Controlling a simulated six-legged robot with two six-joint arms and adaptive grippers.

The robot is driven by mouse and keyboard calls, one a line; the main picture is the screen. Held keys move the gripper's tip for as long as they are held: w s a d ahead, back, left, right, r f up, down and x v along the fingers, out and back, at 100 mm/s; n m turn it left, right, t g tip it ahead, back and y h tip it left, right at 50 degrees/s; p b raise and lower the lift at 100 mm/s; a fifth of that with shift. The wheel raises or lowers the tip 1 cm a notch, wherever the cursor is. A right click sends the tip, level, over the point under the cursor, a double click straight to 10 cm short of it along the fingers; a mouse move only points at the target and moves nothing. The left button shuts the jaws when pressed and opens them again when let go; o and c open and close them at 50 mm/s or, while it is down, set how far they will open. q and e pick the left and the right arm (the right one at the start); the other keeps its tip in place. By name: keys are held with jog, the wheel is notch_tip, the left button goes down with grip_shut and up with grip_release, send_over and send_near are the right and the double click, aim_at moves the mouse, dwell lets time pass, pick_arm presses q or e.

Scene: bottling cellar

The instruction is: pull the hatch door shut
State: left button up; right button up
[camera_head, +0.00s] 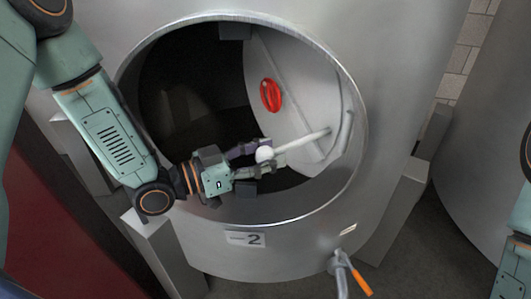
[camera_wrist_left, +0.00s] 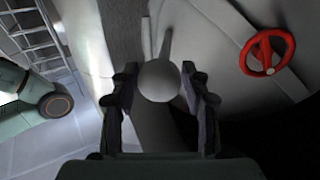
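The hatch door (camera_head: 295,75) is a pale round plate standing open inside the tank's oval opening, at its right side. A red handwheel (camera_head: 270,95) is on it; the wheel also shows in the wrist view (camera_wrist_left: 267,52). A pale bar (camera_head: 302,139) runs from the door to a white ball knob (camera_head: 264,154). My left gripper (camera_head: 262,156) reaches into the opening with its fingers on both sides of the knob, seemingly closed on it. In the wrist view the ball (camera_wrist_left: 159,81) fills the gap between the fingers. My right gripper is out of view.
The opening's metal rim (camera_head: 363,125) surrounds my left wrist, close to its lower left edge. A plate marked 2 (camera_head: 245,239) and an orange-handled valve (camera_head: 361,281) are below. Another tank (camera_head: 480,130) stands at right. A ladder (camera_wrist_left: 35,38) shows in the wrist view.

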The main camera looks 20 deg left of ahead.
pick_arm(q)
grip_shut()
jog(key=shift+s, duration=0.1)
dwell(0.6)
